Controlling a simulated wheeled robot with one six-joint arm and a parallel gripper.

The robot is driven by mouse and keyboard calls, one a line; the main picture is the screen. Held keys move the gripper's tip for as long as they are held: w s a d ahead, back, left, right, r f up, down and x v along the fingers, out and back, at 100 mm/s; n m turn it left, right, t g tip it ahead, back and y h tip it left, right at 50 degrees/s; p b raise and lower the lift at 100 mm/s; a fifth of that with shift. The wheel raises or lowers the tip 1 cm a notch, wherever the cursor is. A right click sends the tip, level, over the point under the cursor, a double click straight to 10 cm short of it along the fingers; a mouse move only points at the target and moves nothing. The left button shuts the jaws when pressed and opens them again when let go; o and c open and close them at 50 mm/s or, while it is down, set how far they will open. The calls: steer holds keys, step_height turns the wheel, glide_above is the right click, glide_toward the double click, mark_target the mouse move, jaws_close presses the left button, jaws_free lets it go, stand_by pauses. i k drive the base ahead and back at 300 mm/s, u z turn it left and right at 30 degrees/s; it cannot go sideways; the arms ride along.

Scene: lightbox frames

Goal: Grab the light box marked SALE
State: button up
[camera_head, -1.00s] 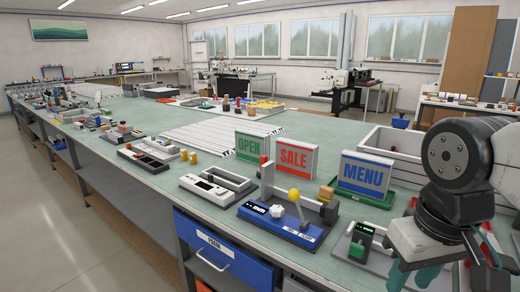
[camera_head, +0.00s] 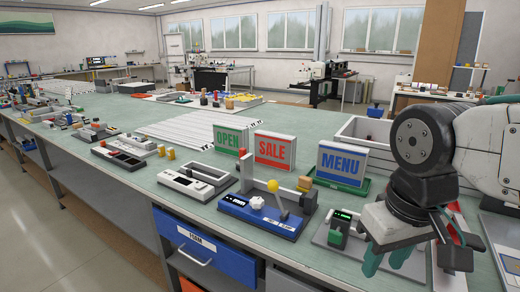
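The light box marked SALE (camera_head: 274,148) stands upright on the workbench, with red letters on a pale face and a red edge. The green-lettered OPEN box (camera_head: 228,138) stands just left of it. The blue-lettered MENU box (camera_head: 340,165) stands to its right on a green base. My gripper (camera_head: 388,258) hangs low at the right, in front of and right of the MENU box, well apart from the SALE box. Its teal fingertips point down. The wrist hides part of the fingers, and their gap is unclear.
A blue device (camera_head: 262,218) with a yellow-knobbed lever stands in front of the SALE box. A grey tray-like device (camera_head: 196,181) lies to its left. A small device with a green display (camera_head: 340,228) sits beside my gripper. White slats (camera_head: 185,132) lie behind left.

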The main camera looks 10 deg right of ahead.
mark_target(272, 150)
steer(key=u, duration=0.5)
steer(key=k, duration=1.2)
steer(key=u, duration=1.05)
steer(key=i, duration=3.05)
steer(key=z, duration=1.45)
steer(key=i, duration=0.9)
steer(key=z, duration=1.1)
steer(key=i, duration=0.2)
steer(key=z, duration=0.1)
